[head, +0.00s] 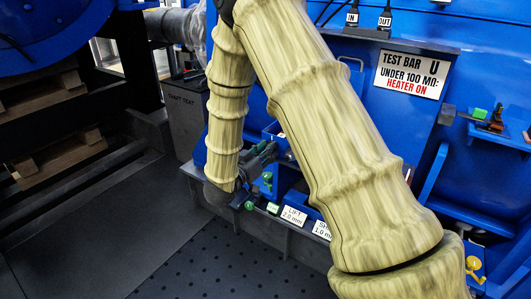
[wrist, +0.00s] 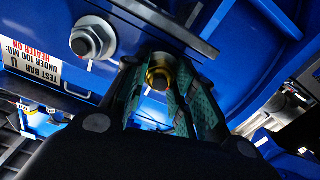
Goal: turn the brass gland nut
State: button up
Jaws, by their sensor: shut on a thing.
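The brass gland nut (wrist: 158,78) shows in the wrist view as a gold ring with a dark centre, just above the middle of the picture. My gripper (wrist: 160,88) has its two green-lined fingers on either side of the nut and is shut on it. In the head view my gripper (head: 260,158) is partly seen beside the blue housing, and the nut cannot be made out there.
A large grey bolt (wrist: 93,38) sits on the blue housing near my gripper. A sign reading TEST BAR U (head: 410,74) is on the blue panel. Small labels (head: 293,215) stand along the ledge below. The dark floor (head: 90,230) at left is clear.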

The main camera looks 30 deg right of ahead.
jog(key=shift+s+d+m+b, duration=0.1)
jog(key=shift+m+b, duration=1.75)
jog(key=shift+m, duration=1.65)
jog(key=shift+d+m+b, duration=0.1)
jog(key=shift+m+b, duration=1.7)
jog(key=shift+m, duration=1.7)
jog(key=o, duration=0.7)
jog(key=shift+s, duration=0.1)
jog(key=shift+o, duration=0.2)
jog(key=shift+a, duration=0.1)
